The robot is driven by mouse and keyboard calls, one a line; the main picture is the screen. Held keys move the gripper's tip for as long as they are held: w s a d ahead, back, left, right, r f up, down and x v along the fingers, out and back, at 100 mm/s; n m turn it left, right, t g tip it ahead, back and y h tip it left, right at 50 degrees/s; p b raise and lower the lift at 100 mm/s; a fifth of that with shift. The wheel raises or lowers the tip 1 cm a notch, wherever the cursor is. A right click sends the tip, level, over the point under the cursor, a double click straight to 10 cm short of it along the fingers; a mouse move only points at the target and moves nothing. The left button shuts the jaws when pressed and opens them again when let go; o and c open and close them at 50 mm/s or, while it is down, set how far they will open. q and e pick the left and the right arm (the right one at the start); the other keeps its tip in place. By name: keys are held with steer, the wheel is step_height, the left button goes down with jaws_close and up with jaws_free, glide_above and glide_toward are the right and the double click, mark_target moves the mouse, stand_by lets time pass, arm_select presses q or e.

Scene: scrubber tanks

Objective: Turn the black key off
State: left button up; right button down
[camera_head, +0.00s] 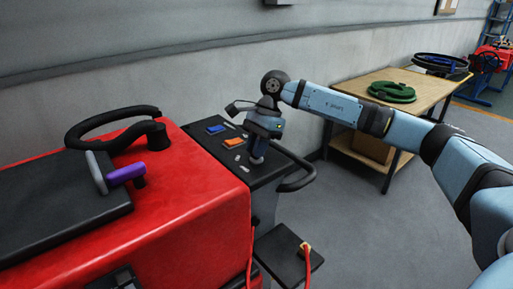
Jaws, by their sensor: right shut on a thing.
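My right gripper (256,157) points down onto the black control panel (281,164) at the rear of the red scrubber machine (190,190). It is shut, with its fingertips at the panel top. The black key is hidden at the fingers, so I cannot see which way it is turned. My left gripper is out of view.
A blue switch (216,129) and an orange switch (233,143) sit on the panel near my right gripper. A black handle (297,180) curves off its right side. A wooden table (410,90) with a green hose (392,92) stands behind my right arm.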

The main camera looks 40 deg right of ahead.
steer(key=c, duration=1.1)
jaws_free()
steer(key=shift+c, duration=0.2)
steer(key=shift+r, duration=0.1)
steer(key=v, duration=1.3)
steer(key=shift+r, duration=0.35)
steer(key=shift+d+f, duration=0.1)
